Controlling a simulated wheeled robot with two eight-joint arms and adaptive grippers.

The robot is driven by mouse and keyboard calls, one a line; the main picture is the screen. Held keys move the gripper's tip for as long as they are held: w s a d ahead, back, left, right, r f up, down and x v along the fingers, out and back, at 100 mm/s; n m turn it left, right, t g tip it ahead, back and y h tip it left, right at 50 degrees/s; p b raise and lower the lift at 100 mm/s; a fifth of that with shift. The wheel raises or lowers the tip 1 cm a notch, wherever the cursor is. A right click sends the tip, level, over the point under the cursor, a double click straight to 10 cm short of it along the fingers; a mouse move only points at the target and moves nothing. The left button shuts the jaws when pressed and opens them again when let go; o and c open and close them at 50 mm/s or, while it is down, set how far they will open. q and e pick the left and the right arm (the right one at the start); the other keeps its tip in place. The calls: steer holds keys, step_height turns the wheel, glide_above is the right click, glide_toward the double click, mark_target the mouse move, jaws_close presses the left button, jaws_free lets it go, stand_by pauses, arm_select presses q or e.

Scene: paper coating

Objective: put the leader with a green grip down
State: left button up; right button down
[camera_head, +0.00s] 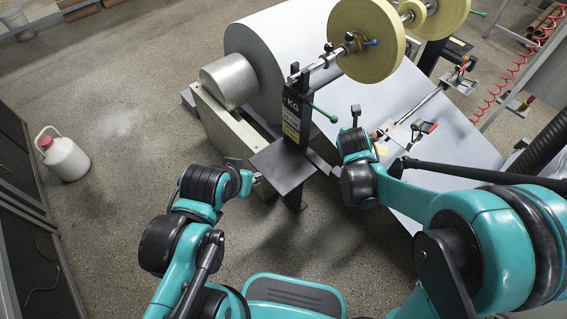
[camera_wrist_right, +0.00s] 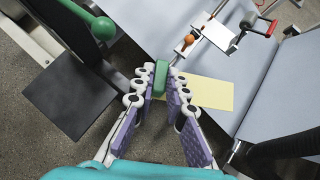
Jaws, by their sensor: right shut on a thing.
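My right gripper (camera_wrist_right: 160,92) is shut on the green grip (camera_wrist_right: 160,76), which sits between its fingertips in the right wrist view. A pale yellow sheet (camera_wrist_right: 208,93) lies beside and beyond the grip, over the grey-white web (camera_wrist_right: 260,80); whether it is joined to the grip I cannot tell. In the head view the right wrist (camera_head: 354,145) hides the fingers and the grip, and a bit of the yellow sheet (camera_head: 381,149) shows beside it. My left gripper (camera_head: 257,179) is by the left edge of the black plate (camera_head: 283,164); its jaws are too small to read.
A large white roll (camera_head: 285,55) stands behind the black post (camera_head: 293,115). Yellow rolls (camera_head: 370,40) hang above. A metal bar with an orange knob (camera_wrist_right: 187,42) and a red-handled clamp (camera_wrist_right: 272,28) lie beyond my right gripper. A white jug (camera_head: 64,157) stands on open floor at left.

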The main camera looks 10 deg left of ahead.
steer(key=a+f+n, duration=0.1)
steer(key=a+f, duration=0.5)
steer(key=a, duration=0.3)
steer(key=w+a+f+n+y, duration=0.1)
steer(key=a+f, duration=0.6)
steer(key=a, duration=0.3)
steer(key=a+f+n+y+b, duration=0.1)
steer(key=a+f, duration=0.6)
steer(key=a, duration=0.2)
steer(key=shift+w+a, duration=0.2)
steer(key=shift+w, duration=0.15)
step_height(320, 180, down, 4)
steer(key=shift+f+b, duration=0.1)
steer(key=shift+b, duration=0.95)
steer(key=c, duration=2)
jaws_free()
steer(key=o, duration=0.5)
steer(key=shift+c, duration=0.2)
